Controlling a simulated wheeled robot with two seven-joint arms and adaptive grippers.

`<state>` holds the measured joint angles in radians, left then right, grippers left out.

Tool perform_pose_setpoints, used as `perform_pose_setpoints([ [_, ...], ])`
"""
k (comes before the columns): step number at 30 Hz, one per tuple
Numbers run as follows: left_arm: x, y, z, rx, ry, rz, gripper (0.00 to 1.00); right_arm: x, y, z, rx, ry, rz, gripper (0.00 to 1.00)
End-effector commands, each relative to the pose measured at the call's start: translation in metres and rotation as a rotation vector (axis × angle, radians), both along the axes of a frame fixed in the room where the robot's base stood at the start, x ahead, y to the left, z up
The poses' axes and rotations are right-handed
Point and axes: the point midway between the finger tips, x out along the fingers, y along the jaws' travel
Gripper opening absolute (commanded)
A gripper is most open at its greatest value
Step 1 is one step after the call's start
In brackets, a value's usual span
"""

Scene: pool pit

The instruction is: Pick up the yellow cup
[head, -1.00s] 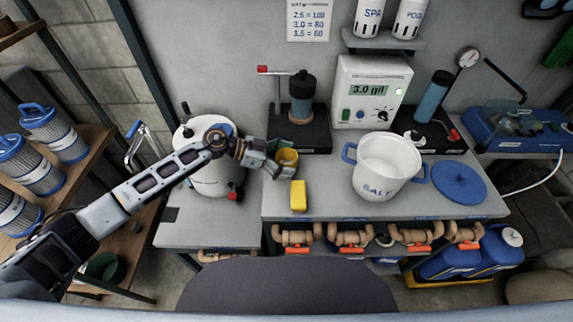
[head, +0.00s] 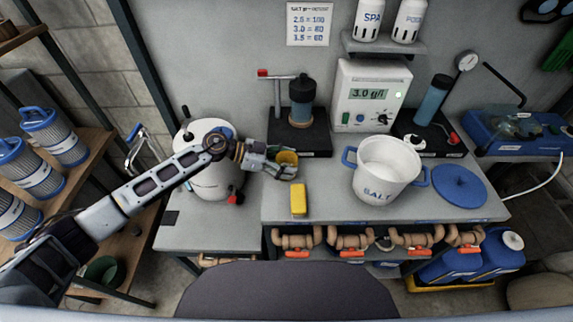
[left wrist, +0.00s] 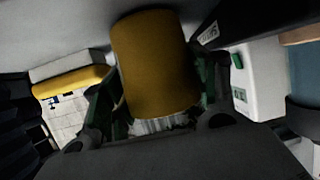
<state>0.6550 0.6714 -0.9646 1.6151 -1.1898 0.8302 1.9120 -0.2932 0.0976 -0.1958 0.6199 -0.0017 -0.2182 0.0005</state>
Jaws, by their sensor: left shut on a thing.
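The yellow cup (head: 287,158) is at the left end of the grey workbench, behind the yellow block. My left gripper (head: 281,165) is shut on it, with the fingers around its sides. In the left wrist view the cup (left wrist: 156,62) fills the middle between the green-sided fingers of my left gripper (left wrist: 158,108). Whether the cup's base touches the bench cannot be told. My right gripper is in neither view.
A yellow block (head: 298,199) lies just in front of the cup. A white SALT pot (head: 385,172) with blue handles and a blue lid (head: 459,183) stand to the right. A black-based stand (head: 300,137) is close behind. A white round vessel (head: 215,178) is under my left arm.

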Motion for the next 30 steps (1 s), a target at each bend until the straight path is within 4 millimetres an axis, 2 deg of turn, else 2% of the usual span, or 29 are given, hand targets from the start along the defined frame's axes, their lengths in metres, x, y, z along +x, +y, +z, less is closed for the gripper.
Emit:
perform_pose_setpoints([
  [8,0.001,0.0,0.027,-0.001,-0.003,0.0,0.34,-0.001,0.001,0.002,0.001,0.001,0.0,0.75],
  [19,0.001,0.0,0.081,-0.003,-0.002,0.0,0.34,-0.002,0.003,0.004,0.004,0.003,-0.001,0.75],
  [24,0.0,0.0,0.094,-0.003,0.0,0.0,0.34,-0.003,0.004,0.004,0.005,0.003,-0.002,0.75],
  [30,0.0,0.0,0.098,-0.003,0.002,0.001,0.34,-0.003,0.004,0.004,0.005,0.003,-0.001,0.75],
])
